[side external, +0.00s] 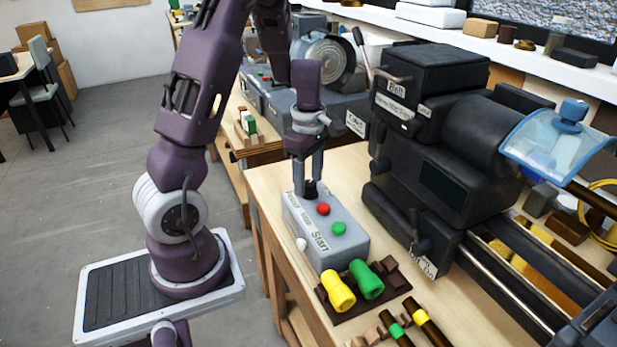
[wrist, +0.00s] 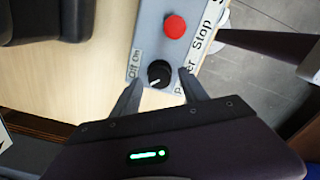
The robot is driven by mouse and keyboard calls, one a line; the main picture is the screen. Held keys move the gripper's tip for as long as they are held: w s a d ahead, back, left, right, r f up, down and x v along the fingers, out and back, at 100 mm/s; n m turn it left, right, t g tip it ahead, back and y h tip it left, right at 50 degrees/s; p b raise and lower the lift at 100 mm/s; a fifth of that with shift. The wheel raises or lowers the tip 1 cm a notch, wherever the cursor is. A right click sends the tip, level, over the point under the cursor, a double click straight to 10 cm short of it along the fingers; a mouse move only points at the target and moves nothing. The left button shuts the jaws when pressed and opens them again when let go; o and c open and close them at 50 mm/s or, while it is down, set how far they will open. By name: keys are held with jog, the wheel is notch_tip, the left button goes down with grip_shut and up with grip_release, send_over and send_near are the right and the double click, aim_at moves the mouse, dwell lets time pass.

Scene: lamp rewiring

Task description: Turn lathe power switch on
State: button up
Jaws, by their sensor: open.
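A grey control box (side external: 318,238) sits on the wooden bench beside the black lathe (side external: 440,140). It carries a red stop button (side external: 323,209), a green start button (side external: 338,228) and a black rotary power knob (side external: 310,190) at its far end. In the wrist view the power knob (wrist: 160,72) has a white pointer line beside the "Off" and "On" labels, and the red button (wrist: 175,26) is further off. My gripper (side external: 308,180) points down with its fingers apart around the knob. In the wrist view the open fingers (wrist: 160,90) flank the knob; contact is unclear.
A clear blue shield (side external: 560,140) hangs at the right of the lathe. The floor (side external: 90,150) at left is open.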

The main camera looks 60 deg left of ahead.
jog(key=shift+c, duration=0.4)
grip_shut()
jog(key=m, duration=0.4)
jog(key=shift+w, duration=0.1)
jog(key=m, duration=0.4)
jog(key=shift+r+m, duration=0.1)
jog(key=shift+m, duration=0.2)
jog(key=m, duration=0.4)
jog(key=shift+w+m, duration=0.15)
jog(key=shift+m, duration=2.45)
